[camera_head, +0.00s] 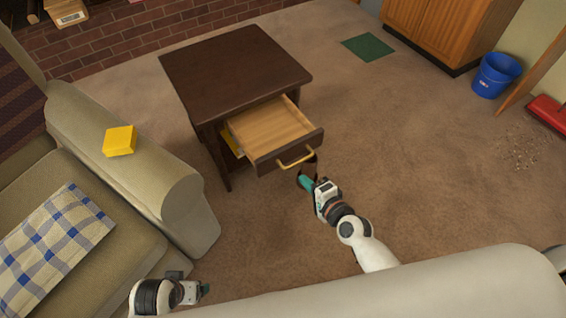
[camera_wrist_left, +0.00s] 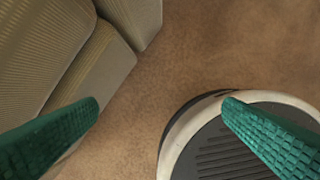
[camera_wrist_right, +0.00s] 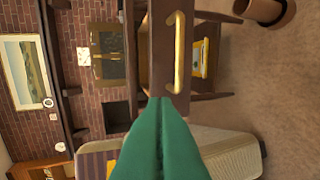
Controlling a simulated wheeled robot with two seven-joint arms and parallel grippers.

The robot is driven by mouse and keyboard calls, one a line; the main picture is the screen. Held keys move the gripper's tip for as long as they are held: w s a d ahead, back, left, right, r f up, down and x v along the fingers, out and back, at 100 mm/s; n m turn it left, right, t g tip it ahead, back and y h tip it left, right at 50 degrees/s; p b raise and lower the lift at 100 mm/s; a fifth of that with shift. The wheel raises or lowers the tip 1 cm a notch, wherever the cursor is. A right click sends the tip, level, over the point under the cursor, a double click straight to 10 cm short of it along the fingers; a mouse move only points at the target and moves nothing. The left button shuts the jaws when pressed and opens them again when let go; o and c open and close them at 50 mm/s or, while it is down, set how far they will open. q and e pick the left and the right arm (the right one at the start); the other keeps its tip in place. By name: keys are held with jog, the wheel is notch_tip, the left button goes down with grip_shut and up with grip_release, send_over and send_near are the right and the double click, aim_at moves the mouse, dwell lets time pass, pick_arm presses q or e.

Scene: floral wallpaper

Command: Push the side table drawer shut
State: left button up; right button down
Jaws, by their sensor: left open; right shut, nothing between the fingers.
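The dark wood side table (camera_head: 232,62) stands on the carpet with its drawer (camera_head: 268,131) pulled well out, showing a bare light wood inside. The drawer front carries a brass handle (camera_head: 297,157). It also shows close up in the right wrist view (camera_wrist_right: 179,52). My right gripper (camera_head: 302,177) is shut and empty, just in front of and slightly below the drawer front near the handle; I cannot tell whether it touches. My left gripper (camera_wrist_left: 165,105) is open and empty, low beside the sofa and far from the table.
A sofa (camera_head: 182,190) with a yellow box (camera_head: 120,141) on its arm stands left of the table. A blue bucket (camera_head: 497,75) and green mat (camera_head: 368,46) lie farther right.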

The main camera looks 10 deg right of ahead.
jog(key=b, duration=0.2)
send_near(280, 154)
jog(key=x, duration=0.5)
jog(key=shift+w+f, duration=0.1)
jog(key=shift+f, duration=0.05)
pick_arm(q)
notch_tip(280, 154, up, 8)
jog(key=shift+s+a, duration=0.15)
jog(key=shift+s, duration=0.2)
pick_arm(e)
jog(key=shift+w+a, duration=0.3)
jog(key=shift+w, duration=0.35)
pick_arm(q)
jog(key=shift+f, duration=0.1)
